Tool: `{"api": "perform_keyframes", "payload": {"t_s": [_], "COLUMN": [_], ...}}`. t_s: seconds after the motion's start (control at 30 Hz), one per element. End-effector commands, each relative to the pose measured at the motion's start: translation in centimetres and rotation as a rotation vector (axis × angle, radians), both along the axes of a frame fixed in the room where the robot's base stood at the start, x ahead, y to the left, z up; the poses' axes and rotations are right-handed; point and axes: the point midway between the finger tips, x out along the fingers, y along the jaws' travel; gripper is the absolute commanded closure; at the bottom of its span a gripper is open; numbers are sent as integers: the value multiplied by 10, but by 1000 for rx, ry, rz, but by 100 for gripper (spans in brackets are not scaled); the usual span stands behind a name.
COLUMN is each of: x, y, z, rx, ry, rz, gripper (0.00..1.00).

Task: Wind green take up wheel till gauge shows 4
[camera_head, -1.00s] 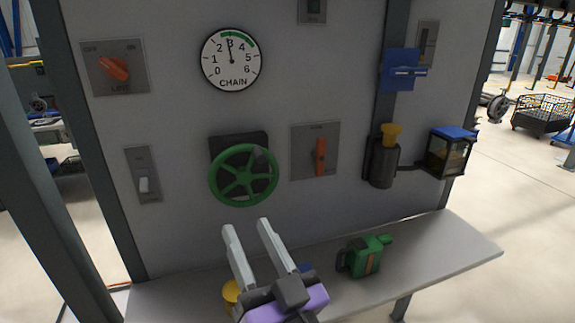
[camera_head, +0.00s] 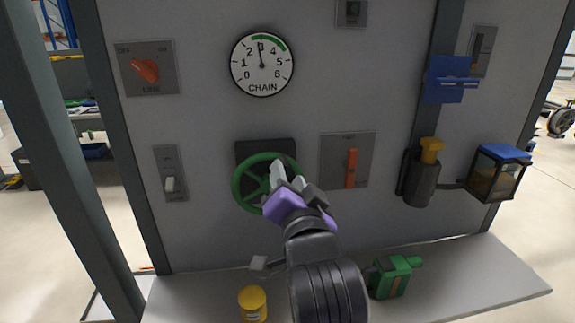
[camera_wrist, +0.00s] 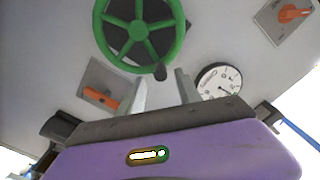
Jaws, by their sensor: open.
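The green wheel (camera_head: 239,186) is mounted on a dark plate on the grey panel. Its right side is partly hidden by my gripper (camera_head: 289,172) in the head view. In the wrist view the wheel (camera_wrist: 178,38) is at the top, with a dark knob (camera_wrist: 160,72) on its rim. My gripper (camera_wrist: 162,88) is open there, its two fingers pointing at the wheel, and the knob lies at or just beyond the gap between the fingertips. I cannot tell if they touch it. The CHAIN gauge (camera_head: 262,75) has its needle at about 3; a green band arcs from about 3 past 4.
An orange rotary switch (camera_head: 145,71), a white-tipped lever (camera_head: 170,184) and an orange handle (camera_head: 351,168) surround the wheel. A shelf (camera_head: 450,280) below holds a yellow can (camera_head: 253,303) and a green oil can (camera_head: 391,277). A lamp-like box (camera_head: 499,172) juts out at right.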

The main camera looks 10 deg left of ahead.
Motion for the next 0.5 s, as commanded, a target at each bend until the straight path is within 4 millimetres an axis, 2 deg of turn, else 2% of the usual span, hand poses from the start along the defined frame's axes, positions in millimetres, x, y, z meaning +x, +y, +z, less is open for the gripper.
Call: {"api": "perform_keyframes", "payload": {"t_s": [0.2, 0.5], "x": [28, 39], "y": [8, 11], "z": [2, 0], "rx": [0, 0], "ry": [-1, -1], "rz": [-1, 0], "gripper": [59, 59]}}
